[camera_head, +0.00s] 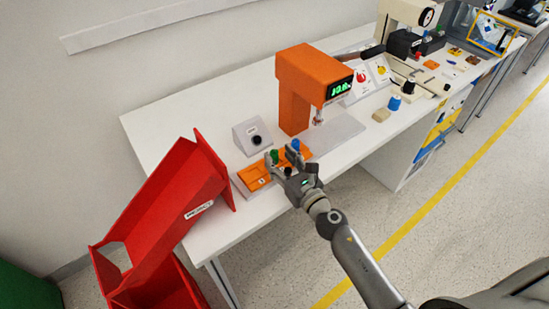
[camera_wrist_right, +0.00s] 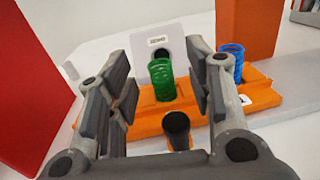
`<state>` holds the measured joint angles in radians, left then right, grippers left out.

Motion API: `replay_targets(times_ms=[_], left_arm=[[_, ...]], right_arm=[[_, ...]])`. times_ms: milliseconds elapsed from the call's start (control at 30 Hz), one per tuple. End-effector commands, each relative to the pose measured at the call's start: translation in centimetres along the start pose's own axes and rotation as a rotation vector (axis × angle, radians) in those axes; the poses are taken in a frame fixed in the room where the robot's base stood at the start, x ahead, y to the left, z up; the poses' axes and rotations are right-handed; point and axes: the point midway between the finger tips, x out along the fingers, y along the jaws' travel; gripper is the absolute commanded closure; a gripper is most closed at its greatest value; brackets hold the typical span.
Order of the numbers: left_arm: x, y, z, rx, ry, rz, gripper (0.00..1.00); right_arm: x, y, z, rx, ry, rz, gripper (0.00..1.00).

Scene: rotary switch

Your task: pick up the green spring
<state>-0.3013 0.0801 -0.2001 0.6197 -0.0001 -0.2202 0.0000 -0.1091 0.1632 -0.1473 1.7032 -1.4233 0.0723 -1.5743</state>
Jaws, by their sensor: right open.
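The green spring (camera_wrist_right: 161,79) stands upright on an orange tray (camera_wrist_right: 149,125). In the head view the green spring (camera_head: 274,156) shows small on the orange tray (camera_head: 254,178), just beyond my right gripper (camera_head: 284,160). In the right wrist view my right gripper (camera_wrist_right: 160,92) is open, with the spring between its two fingers in the picture. The fingers do not appear to touch it. My left gripper is not in view.
A blue spring (camera_wrist_right: 231,62) stands to the right, close to my right finger. A grey box with a black knob (camera_head: 252,136) and an orange machine (camera_head: 298,90) stand behind. A red reject bin (camera_head: 172,205) is left.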

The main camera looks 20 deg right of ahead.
Motion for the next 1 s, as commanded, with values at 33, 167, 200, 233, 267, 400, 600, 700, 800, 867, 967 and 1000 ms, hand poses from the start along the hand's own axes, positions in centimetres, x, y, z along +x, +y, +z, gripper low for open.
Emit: replay_targets(times_ms=[33, 167, 200, 233, 267, 400, 600, 700, 800, 867, 967, 1000], left_arm=[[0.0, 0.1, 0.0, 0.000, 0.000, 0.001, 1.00], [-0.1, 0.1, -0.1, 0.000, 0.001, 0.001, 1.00], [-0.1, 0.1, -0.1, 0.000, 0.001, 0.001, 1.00], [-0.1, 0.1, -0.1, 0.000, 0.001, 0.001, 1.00], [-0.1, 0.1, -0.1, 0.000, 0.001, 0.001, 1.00], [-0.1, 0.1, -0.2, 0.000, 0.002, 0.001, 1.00], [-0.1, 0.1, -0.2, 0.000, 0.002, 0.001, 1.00], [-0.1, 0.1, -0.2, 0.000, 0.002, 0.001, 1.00], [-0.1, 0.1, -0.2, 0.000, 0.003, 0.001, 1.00], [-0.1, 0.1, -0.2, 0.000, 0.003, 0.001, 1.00], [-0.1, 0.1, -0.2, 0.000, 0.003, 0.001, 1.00], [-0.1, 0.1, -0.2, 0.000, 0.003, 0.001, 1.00]], right_arm=[[1.0, 0.1, 0.0, 0.002, -0.003, -0.002, 0.53], [2.7, 0.1, -0.1, 0.001, -0.002, -0.003, 0.53], [3.0, 0.1, -0.1, 0.001, -0.002, -0.002, 0.53], [3.2, 0.1, -0.1, 0.001, -0.001, -0.002, 0.53], [3.3, 0.1, -0.2, 0.001, -0.001, -0.002, 0.53], [3.4, 0.1, -0.2, 0.000, 0.000, -0.001, 0.53], [3.4, 0.1, -0.2, 0.000, 0.000, -0.001, 0.65], [3.4, 0.1, -0.2, 0.000, 0.000, -0.002, 0.78], [3.4, 0.1, -0.2, 0.000, 0.000, -0.002, 0.91], [3.4, 0.1, -0.2, 0.000, 0.000, -0.002, 0.99], [3.4, 0.1, -0.2, 0.000, -0.001, -0.002, 1.00], [3.4, 0.1, -0.2, 0.000, -0.001, -0.002, 1.00]])
